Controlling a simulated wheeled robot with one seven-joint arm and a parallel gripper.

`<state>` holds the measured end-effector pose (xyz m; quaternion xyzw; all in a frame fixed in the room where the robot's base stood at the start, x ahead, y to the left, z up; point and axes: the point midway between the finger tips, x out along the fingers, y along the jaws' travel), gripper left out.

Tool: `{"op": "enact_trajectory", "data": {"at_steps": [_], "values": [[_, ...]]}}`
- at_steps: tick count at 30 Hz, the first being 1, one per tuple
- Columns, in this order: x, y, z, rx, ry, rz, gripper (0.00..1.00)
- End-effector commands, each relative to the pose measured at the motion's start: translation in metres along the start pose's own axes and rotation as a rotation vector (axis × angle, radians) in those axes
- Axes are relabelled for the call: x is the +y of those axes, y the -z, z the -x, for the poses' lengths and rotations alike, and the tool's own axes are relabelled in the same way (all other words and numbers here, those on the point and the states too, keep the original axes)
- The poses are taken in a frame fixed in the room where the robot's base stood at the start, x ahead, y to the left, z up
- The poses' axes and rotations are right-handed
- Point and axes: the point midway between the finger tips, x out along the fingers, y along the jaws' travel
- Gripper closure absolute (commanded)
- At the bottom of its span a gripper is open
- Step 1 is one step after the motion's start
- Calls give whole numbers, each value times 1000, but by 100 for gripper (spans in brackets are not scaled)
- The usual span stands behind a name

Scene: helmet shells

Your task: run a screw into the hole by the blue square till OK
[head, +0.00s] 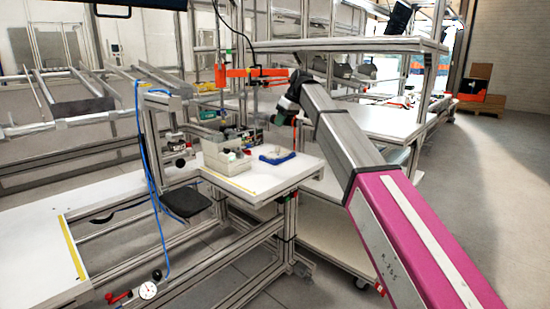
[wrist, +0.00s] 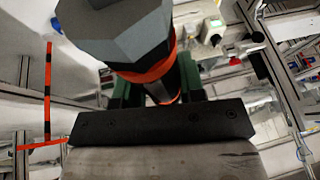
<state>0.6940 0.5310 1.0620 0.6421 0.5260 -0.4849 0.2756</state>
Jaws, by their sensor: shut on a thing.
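My gripper (head: 290,108) is up at the workstation, above and behind the right part of the small white table. In the wrist view my gripper (wrist: 158,88) has its green fingers closed on a grey and black tool with orange bands (wrist: 125,38), which looks like a screwdriver. The tool's working end is hidden from the wrist camera, and the tool is hard to make out in the head view. I cannot make out a screw, the hole, the blue square or an OK sign in either view.
The small white table (head: 262,187) carries light grey bins (head: 226,158) and a blue-rimmed tray (head: 277,155). An orange bar (head: 250,73) hangs behind it. A shelf (head: 345,44) spans above. A long white bench (head: 35,240) and blue hose stand left. Floor at right is clear.

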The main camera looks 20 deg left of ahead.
Motion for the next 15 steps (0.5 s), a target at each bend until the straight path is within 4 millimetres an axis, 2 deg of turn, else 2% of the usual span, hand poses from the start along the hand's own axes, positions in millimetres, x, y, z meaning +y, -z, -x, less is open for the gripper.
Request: {"op": "enact_trajectory", "data": {"at_steps": [11, 15], "values": [[6, -2, 2, 0, 1, 1, 100], [16, -4, 4, 0, 0, -1, 100]]}}
